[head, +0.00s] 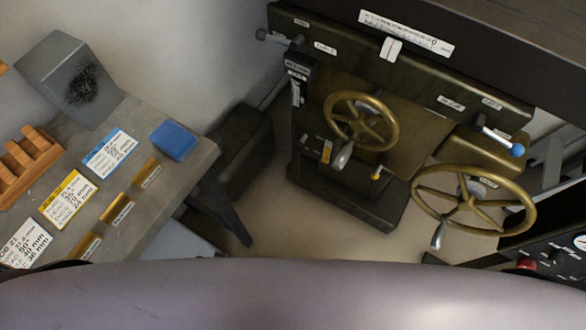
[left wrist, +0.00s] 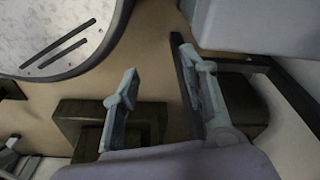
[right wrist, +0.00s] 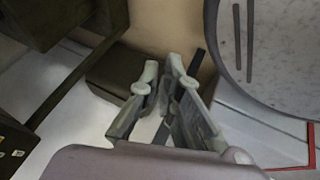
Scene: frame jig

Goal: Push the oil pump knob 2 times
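In the head view, a small yellow-tipped knob (head: 376,173) sticks out low on the front of the dark green machine (head: 425,90), below the smaller brass handwheel (head: 391,126). A small yellow marked part (head: 326,152) sits to its left. The labels are too small to read, so I cannot tell for sure which part is the oil pump knob. Neither gripper shows in the head view. My left gripper (left wrist: 163,63) is open and empty, with its fingers well apart. My right gripper (right wrist: 163,62) is open and empty, with a narrower gap between its tips.
A larger brass handwheel (head: 474,232) and a blue-ball lever (head: 517,150) are at the right. A red button (head: 527,264) is on a dark panel. A bench (head: 200,160) with cards and a blue block (head: 173,139) stands at the left. Floor is clear before the machine.

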